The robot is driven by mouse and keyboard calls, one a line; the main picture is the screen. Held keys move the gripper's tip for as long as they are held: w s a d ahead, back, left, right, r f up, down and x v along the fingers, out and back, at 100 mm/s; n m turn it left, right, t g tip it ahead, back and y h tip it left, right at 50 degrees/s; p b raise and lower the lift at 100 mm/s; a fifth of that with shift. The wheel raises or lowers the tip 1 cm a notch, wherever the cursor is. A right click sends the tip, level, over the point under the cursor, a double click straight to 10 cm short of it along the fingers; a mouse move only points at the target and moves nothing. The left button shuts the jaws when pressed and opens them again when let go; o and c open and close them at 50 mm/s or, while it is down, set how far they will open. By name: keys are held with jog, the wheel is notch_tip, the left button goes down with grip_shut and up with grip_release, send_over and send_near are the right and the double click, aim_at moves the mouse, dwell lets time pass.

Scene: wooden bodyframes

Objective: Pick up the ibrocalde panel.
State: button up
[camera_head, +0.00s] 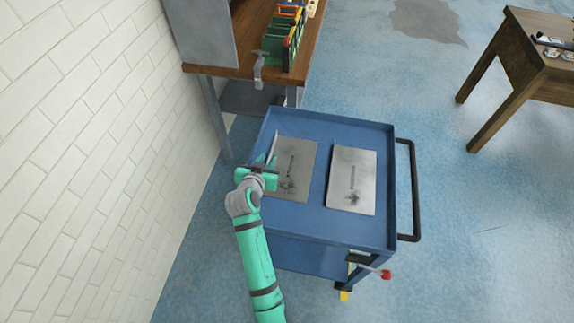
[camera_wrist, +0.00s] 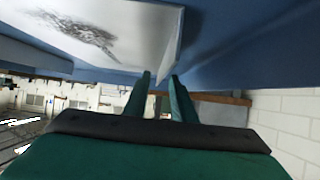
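Two flat grey metal panels lie on the blue cart (camera_head: 325,214): a left panel (camera_head: 298,157) and a right panel (camera_head: 353,178). My gripper (camera_head: 268,163) is at the left panel's left edge, where a raised lip shows. In the wrist view, the panel (camera_wrist: 125,32) has this lip reaching between the two green fingertips (camera_wrist: 160,76). The fingers are apart, with a visible gap around the lip.
The cart has a raised rim and a black handle (camera_head: 413,190) on its right. A white brick wall (camera_head: 90,150) is close on the left. A wooden workbench (camera_head: 225,70) with a hammer (camera_head: 258,68) stands behind; another table (camera_head: 530,60) is at far right.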

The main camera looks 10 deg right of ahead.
grip_shut()
jog(key=shift+r, duration=0.2)
